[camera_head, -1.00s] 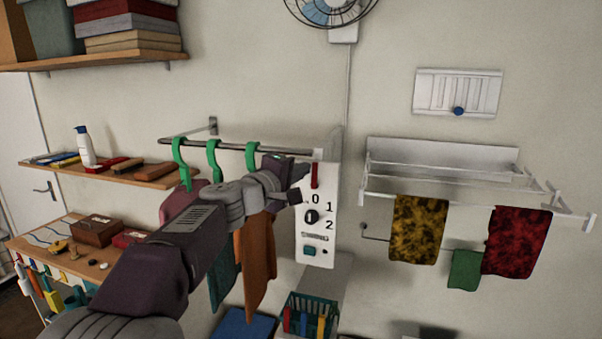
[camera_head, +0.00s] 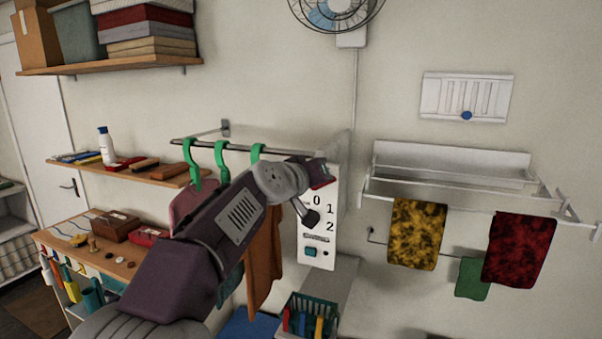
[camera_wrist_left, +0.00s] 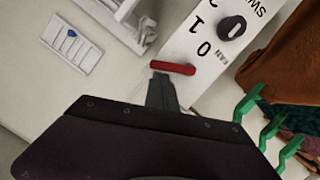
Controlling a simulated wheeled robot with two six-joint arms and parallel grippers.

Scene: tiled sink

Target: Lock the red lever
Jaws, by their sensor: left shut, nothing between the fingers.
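The red lever (camera_wrist_left: 173,68) is on the white control panel (camera_wrist_left: 187,85), near the fan dial (camera_wrist_left: 232,27). In the wrist view it points left, its free end reaching past the panel's edge. My left gripper (camera_wrist_left: 162,84) is shut and empty, its fingertips right beside the lever; whether they touch is hard to tell. In the head view my left gripper (camera_head: 323,171) is in front of the panel's top and hides most of the lever (camera_head: 322,183). My right gripper is out of view.
Green hooks (camera_head: 221,160) with hanging cloths are left of the panel, close to my left arm. A white drying rack (camera_head: 450,165) with towels is to the right. A green basket (camera_head: 308,315) stands below. The wall between panel and rack is clear.

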